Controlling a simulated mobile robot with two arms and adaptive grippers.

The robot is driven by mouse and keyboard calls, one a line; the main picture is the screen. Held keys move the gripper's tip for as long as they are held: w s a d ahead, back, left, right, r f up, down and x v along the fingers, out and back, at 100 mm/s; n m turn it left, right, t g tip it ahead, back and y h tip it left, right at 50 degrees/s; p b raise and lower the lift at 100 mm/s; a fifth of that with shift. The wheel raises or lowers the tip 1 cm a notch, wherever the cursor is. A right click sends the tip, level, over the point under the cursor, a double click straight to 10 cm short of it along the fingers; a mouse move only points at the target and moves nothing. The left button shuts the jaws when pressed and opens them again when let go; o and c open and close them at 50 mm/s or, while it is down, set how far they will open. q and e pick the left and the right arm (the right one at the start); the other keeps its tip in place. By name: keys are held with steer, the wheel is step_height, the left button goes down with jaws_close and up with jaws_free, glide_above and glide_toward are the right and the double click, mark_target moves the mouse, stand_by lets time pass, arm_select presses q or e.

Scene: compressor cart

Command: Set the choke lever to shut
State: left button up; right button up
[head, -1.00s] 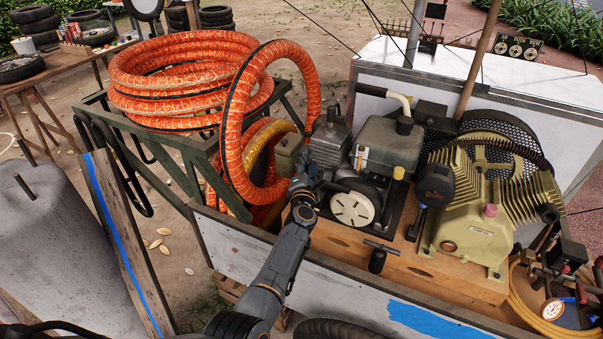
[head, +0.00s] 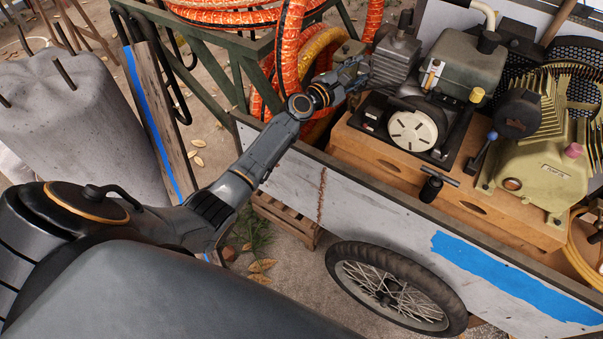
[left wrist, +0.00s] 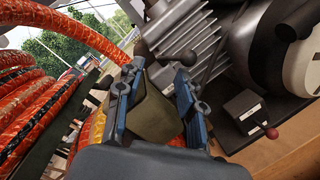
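A lever with a dark ball knob (left wrist: 187,58) shows against the grey finned engine block in the left wrist view; I cannot tell for certain that it is the choke lever. My left gripper (head: 348,82) is beside the engine (head: 396,58), at its left side. In the left wrist view its fingers (left wrist: 155,78) are apart, with the knob just beyond the right fingertip. An olive box (left wrist: 152,115) shows between the fingers, apparently behind them. Nothing is visibly gripped. My right gripper is not in view.
A small black box with a red-knobbed lever (left wrist: 271,133) sits low on the engine base. The white pull-start disc (head: 413,133) is right of my gripper. Orange hose coils (head: 291,45) stand close on the left. The cart's side panel (head: 345,190) lies below my forearm.

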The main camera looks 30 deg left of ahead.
arm_select(q)
steer(key=v, duration=1.3)
steer(key=s+f+m+g+y+p, duration=0.1)
steer(key=s+f+m+g, duration=0.2)
steer(key=f, duration=1)
steer(key=s+f+m+g+y+p, duration=0.1)
steer(key=s+f+m+g, duration=0.2)
steer(key=f, duration=1)
steer(key=s+m, duration=0.1)
steer(key=s, duration=0.2)
steer(key=shift+d+f, duration=0.25)
steer(key=shift+f, duration=0.05)
steer(key=shift+s, duration=0.1)
